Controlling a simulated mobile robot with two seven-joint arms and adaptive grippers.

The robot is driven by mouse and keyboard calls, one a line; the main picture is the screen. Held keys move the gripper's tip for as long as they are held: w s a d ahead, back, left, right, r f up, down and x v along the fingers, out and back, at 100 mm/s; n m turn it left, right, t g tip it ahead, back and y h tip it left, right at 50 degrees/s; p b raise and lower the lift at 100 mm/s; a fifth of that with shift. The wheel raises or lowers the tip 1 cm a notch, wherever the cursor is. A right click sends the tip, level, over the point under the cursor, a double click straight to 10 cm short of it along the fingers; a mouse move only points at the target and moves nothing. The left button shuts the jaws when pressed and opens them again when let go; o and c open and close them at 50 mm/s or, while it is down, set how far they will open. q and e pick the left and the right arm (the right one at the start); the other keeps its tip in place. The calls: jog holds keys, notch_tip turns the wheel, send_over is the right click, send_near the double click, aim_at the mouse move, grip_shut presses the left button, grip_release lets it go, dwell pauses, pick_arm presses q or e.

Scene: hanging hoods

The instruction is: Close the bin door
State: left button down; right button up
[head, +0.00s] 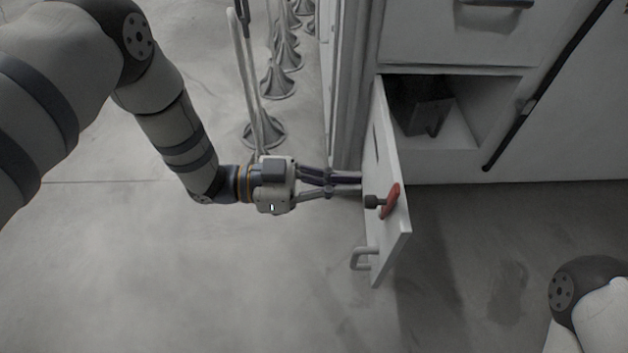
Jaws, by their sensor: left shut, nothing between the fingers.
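The bin door (384,215) is a white panel hinged at its left side on the cabinet. My right gripper is out of view; only part of my right arm shows at the lower right.
White cabinet fronts (565,140) stand right of the opening, with a long dark handle (505,133). A drawer front (460,40) is above. The floor in front is clear.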

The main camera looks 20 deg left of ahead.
aim_at(393, 186)
pick_arm(q)
jog(key=shift+x, duration=2.35)
